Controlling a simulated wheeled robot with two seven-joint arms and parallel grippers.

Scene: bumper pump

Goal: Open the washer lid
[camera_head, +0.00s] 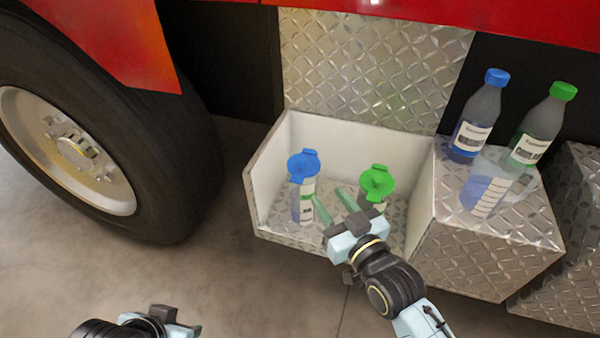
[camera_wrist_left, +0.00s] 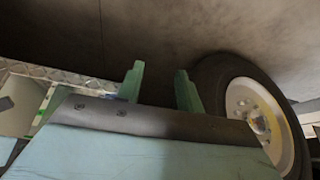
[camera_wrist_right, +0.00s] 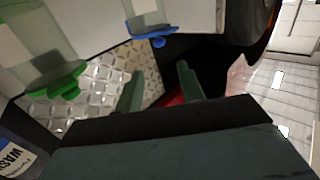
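Two reservoirs stand in the open bumper compartment (camera_head: 275,175). The left one has a blue lid (camera_head: 303,165), the right one a green lid (camera_head: 377,183); both lids look closed from above. My right gripper (camera_head: 328,203) is open and empty, its green fingers between the two reservoirs and low in front of them. In the right wrist view the blue lid (camera_wrist_right: 150,35) and the green lid (camera_wrist_right: 55,85) show beyond the fingers. My left gripper (camera_wrist_left: 160,85) is open and empty over the floor; in the head view only its wrist shows, at the lower left.
A blue-capped bottle (camera_head: 480,115) and a green-capped bottle (camera_head: 543,122) stand on the diamond-plate step (camera_head: 500,235) at right, with a clear measuring jug (camera_head: 487,185) in front. A large wheel (camera_head: 150,140) is at left. The floor in front is clear.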

